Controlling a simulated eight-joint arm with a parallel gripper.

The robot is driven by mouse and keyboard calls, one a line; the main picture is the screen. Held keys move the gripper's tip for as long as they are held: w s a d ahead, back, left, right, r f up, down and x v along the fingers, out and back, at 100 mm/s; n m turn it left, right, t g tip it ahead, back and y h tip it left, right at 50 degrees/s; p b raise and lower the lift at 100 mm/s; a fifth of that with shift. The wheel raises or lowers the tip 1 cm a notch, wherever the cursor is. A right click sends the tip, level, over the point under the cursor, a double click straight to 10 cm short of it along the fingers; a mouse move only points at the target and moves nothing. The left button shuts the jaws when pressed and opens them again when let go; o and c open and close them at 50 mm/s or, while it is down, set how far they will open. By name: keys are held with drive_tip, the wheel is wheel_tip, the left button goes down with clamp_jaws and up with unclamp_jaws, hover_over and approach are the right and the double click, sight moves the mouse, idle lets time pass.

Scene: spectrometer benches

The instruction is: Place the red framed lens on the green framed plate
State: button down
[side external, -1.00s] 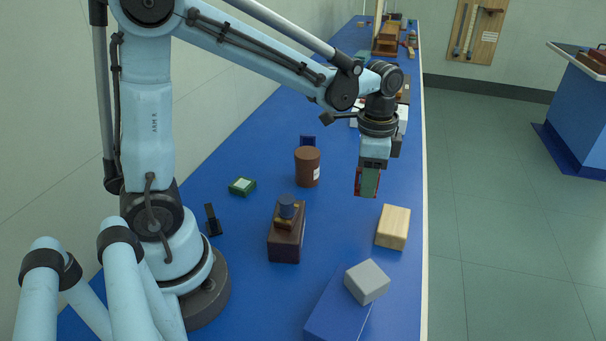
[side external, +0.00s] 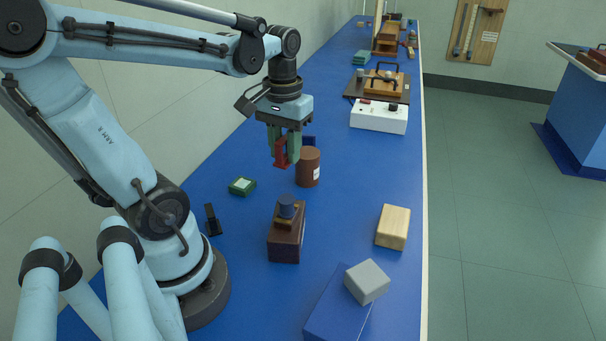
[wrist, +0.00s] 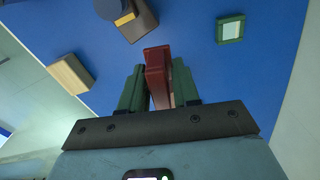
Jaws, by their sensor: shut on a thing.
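The red framed lens (side external: 281,153) is held upright between the green fingers of my gripper (side external: 285,150), above the bench. It also shows edge-on between the fingers in the wrist view (wrist: 157,72). The green framed plate (side external: 242,186) lies flat on the blue bench, below and to the left of my gripper in the side view. In the wrist view the plate (wrist: 231,29) is at the upper right, apart from the lens, with its pale middle bare.
A brown jar (side external: 308,167) stands just right of the held lens. A dark wooden block with a blue-topped knob (side external: 286,232), a black stand (side external: 212,219), a light wooden block (side external: 393,227) and a grey block (side external: 367,281) are nearer. A white box (side external: 378,117) is farther back.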

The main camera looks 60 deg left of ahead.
drive_tip(key=s+a+n, duration=0.1)
drive_tip(key=s+n, duration=0.1)
hover_over(243, 182)
wheel_tip(243, 182, down, 7)
drive_tip(key=shift+f, duration=2)
drive_tip(key=shift+f, duration=0.15)
drive_tip(key=c, duration=0.8)
unclamp_jaws()
